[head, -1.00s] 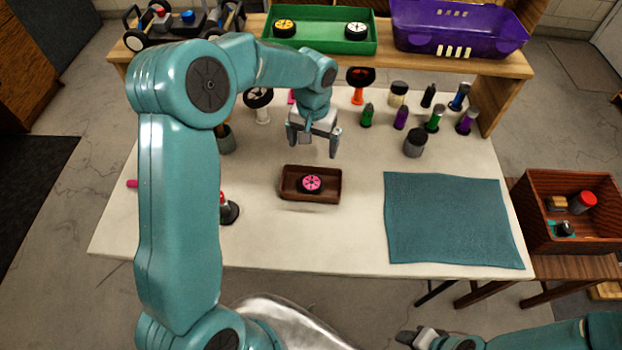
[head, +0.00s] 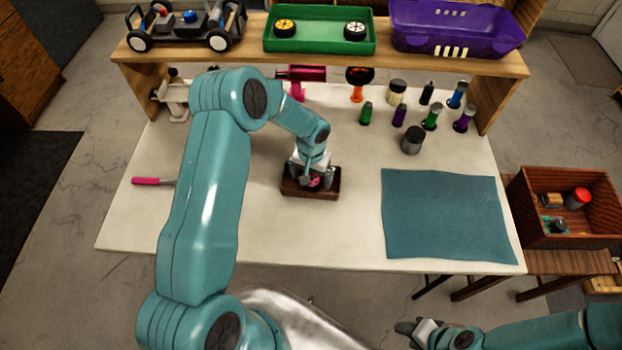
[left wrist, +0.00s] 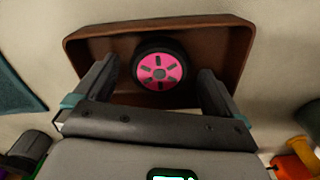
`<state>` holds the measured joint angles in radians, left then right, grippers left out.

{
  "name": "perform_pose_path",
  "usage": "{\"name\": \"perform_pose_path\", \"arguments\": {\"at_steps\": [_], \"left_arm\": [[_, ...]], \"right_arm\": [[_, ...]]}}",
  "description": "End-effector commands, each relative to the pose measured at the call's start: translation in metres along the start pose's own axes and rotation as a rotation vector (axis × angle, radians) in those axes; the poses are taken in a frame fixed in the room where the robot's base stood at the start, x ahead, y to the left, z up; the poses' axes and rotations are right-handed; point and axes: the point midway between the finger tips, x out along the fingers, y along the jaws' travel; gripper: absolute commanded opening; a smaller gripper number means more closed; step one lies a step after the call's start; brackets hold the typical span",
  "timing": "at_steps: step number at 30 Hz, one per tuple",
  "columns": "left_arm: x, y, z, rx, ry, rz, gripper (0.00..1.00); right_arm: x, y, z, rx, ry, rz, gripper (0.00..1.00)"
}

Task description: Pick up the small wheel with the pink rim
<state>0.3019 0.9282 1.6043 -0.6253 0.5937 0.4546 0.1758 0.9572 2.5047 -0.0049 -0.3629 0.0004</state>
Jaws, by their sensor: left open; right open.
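The small wheel with the pink rim (left wrist: 160,71) lies flat in a small brown wooden tray (left wrist: 195,28) on the table. In the head view the wheel (head: 314,182) is partly hidden by my left gripper, and the tray (head: 322,194) shows around it. My left gripper (head: 316,184) is open and lowered over the tray. In the left wrist view its two fingers (left wrist: 155,85) stand on either side of the wheel, with gaps to it. My right gripper (head: 420,330) is open and empty at the bottom of the head view, away from the table.
A teal mat (head: 445,215) lies on the right of the table. Several bottles and a dark grey jar (head: 412,140) stand at the back right. A shelf holds a green tray (head: 320,42) with two wheels and a purple bin (head: 455,28). A pink marker (head: 150,181) lies left.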

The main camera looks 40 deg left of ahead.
Motion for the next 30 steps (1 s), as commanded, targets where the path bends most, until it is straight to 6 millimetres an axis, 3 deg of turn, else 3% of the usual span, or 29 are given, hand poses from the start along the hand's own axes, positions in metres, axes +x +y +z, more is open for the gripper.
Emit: {"name": "perform_pose_path", "arguments": {"at_steps": [6, 8, 12, 23, 26, 30], "left_arm": [[0.002, 0.000, 0.000, 0.000, 0.001, 0.000, 0.98], [0.002, 0.000, 0.000, 0.000, 0.000, 0.000, 0.81], [0.002, 0.000, 0.000, 0.000, 0.000, 0.000, 0.38], [-0.002, 0.000, -0.001, -0.001, 0.001, 0.000, 0.37], [-0.011, 0.000, -0.001, -0.002, 0.002, -0.001, 0.37], [-0.038, 0.000, -0.002, -0.001, 0.006, 0.000, 0.37]], "right_arm": [[0.000, 0.000, 0.000, 0.000, 0.000, 0.000, 0.43], [0.000, 0.000, 0.000, 0.000, 0.000, 0.000, 0.43], [0.000, 0.000, 0.000, 0.000, 0.000, 0.000, 0.43], [0.001, 0.000, 0.000, 0.000, 0.000, 0.000, 0.43], [0.003, 0.001, 0.000, 0.000, 0.000, 0.000, 0.43], [0.007, 0.003, 0.000, 0.000, 0.000, 0.000, 0.43]]}}
